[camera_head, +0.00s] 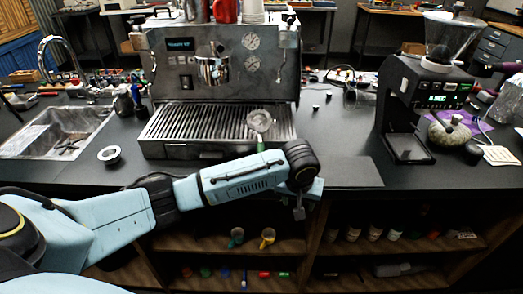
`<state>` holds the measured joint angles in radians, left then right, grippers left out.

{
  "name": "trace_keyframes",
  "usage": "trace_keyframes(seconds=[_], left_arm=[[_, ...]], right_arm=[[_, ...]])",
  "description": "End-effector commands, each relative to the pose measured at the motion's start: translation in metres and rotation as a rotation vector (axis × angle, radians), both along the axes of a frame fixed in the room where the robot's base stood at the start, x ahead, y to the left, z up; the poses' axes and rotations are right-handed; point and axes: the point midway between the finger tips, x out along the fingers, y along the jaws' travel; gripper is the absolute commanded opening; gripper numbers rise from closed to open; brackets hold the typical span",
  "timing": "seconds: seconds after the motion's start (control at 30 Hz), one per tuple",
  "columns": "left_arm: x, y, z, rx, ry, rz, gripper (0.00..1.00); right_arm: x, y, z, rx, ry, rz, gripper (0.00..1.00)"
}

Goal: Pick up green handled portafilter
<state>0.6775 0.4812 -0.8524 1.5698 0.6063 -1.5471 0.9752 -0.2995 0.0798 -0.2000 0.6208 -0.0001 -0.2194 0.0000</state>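The portafilter (259,121) has a round metal head that shows over the right part of the espresso machine's slatted drip tray. A short piece of its green handle (260,146) points toward me and drops behind my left forearm, which hides the rest. My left arm reaches in from the left across the counter's front edge. Its wrist bends downward to the right of the handle. The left gripper (299,212) is small and partly hidden below the wrist, apart from the visible part of the portafilter. Its finger opening cannot be made out. My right gripper is not in view.
The espresso machine (225,65) stands at the back centre. A sink (55,132) is at the left, with a small metal ring (109,154) on the counter nearby. A grinder (425,105) stands at the right. Open shelves (210,243) with cups lie below the counter.

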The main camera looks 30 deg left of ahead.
Motion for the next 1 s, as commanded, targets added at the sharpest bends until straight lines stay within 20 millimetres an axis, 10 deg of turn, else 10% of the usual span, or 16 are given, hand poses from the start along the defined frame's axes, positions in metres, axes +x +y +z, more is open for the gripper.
trace_keyframes(seconds=[0.2, 0.43, 0.6, 1.0], left_arm=[[0.011, 0.044, 0.111, 0.166, -0.001, 0.217, 0.53], [0.029, 0.095, 0.164, 0.23, -0.025, 0.477, 0.53], [0.033, 0.109, 0.168, 0.236, -0.029, 0.542, 0.53], [0.044, 0.134, 0.106, 0.235, -0.031, 0.542, 0.53]], right_arm=[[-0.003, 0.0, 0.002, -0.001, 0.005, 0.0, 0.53], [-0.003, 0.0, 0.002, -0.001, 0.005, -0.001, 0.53], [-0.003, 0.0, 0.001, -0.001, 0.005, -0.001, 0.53], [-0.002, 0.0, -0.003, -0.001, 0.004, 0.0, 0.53]])
